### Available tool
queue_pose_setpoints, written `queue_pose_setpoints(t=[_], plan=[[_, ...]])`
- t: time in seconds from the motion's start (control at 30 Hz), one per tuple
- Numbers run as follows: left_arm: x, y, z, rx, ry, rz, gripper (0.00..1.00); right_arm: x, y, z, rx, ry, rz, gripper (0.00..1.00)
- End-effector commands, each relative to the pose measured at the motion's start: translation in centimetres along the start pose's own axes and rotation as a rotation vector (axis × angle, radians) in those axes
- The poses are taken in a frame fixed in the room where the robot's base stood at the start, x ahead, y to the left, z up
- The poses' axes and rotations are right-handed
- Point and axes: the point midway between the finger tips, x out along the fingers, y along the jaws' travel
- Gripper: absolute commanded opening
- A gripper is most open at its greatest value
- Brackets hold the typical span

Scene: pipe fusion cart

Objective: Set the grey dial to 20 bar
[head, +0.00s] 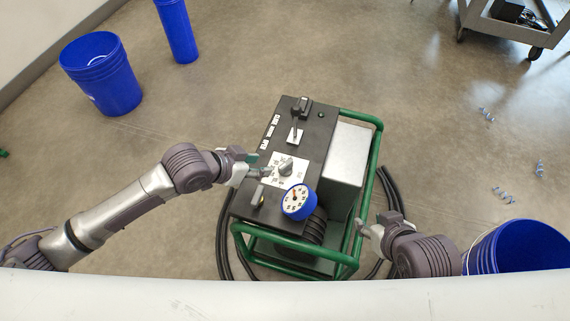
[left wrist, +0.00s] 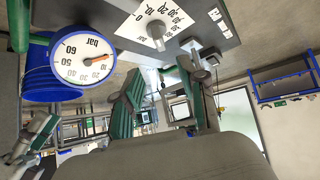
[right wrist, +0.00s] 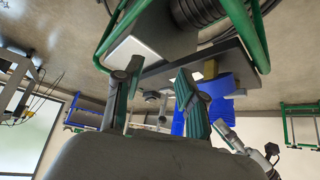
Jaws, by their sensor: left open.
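The grey dial (head: 286,167) sits on a white numbered plate (head: 298,178) on the black panel of the green-framed cart. In the left wrist view the dial (left wrist: 157,34) and the scale numbers show, but I cannot tell its exact setting. My left gripper (head: 265,164) is open just left of the dial; in the left wrist view its fingers (left wrist: 163,85) are spread, with the dial beyond their tips. My right gripper (head: 366,230) is open and empty right of the cart.
Green frame bars (head: 377,165) and black hoses (head: 391,190) border the cart. Blue buckets (head: 101,75) and (head: 517,247) stand on the floor. Floor left of the cart is open.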

Motion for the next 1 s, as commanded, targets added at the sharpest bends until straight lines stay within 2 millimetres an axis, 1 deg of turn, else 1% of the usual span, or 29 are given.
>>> queue_pose_setpoints(t=[0.17,0.23,0.47,0.7,0.9,1.0], plan=[[2.1,0.0,0.0,0.000,0.001,0.000,0.42,0.6,-0.4,-3.0,-0.003,0.154,-0.009,0.40],[3.0,0.0,0.1,0.000,0.000,0.000,0.42,0.7,-0.6,-4.5,-0.005,0.232,-0.013,0.40],[5.9,0.0,0.1,0.000,-0.001,0.000,0.42,-0.1,-1.3,-9.3,-0.007,0.491,-0.029,0.40],[8.8,0.0,0.1,0.000,-0.001,0.000,0.42,-2.2,-2.0,-13.7,-0.006,0.759,-0.046,0.40],[11.0,0.0,0.1,0.001,-0.001,-0.001,0.42,-4.8,-2.5,-16.5,-0.003,0.979,-0.061,0.40],[11.9,0.0,0.1,0.002,-0.002,0.000,0.42,-6.0,-2.7,-17.4,-0.001,1.070,-0.067,0.40]])
